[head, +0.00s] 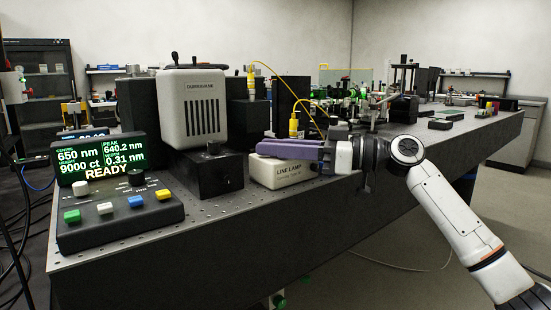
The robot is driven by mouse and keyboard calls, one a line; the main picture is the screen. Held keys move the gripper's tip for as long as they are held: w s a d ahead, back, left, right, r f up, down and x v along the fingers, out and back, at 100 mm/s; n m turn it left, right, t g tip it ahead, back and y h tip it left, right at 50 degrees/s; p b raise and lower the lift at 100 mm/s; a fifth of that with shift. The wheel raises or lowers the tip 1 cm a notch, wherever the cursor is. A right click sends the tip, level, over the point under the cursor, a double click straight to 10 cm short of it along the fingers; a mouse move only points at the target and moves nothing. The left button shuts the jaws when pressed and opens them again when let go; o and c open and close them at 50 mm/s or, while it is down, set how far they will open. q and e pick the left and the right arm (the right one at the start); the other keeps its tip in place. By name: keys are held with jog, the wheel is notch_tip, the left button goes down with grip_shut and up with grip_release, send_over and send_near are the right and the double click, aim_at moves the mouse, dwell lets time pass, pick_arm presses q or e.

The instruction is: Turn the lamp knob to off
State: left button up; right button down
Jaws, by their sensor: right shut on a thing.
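The white line lamp box (275,174), with "LINE LAMP" lettering, sits on the bench near its front edge. My right gripper (264,149) reaches in from the right with its purple fingers lying across the top of this box. My left gripper is not in view.
Left of the lamp stand a black box (218,178) with a knob on top, a white vented housing (190,110) and a control panel (118,222) with a lit display (100,158). A yellow cable (285,70) loops behind my gripper. The front bench strip (200,232) is bare.

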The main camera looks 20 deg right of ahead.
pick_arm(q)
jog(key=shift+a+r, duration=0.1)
pick_arm(e)
jog(key=shift+n+g+y, duration=0.5)
jog(key=shift+n+g, duration=0.1)
jog(key=shift+g, duration=0.3)
pick_arm(q)
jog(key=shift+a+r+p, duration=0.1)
jog(key=shift+p, duration=0.2)
pick_arm(e)
jog(key=c, duration=1.7)
grip_release()
jog(key=shift+o, duration=0.2)
pick_arm(q)
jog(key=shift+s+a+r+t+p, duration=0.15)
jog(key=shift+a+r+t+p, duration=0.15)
jog(key=shift+p, duration=0.2)
pick_arm(e)
jog(key=v, duration=1)
jog(key=shift+d, duration=0.2)
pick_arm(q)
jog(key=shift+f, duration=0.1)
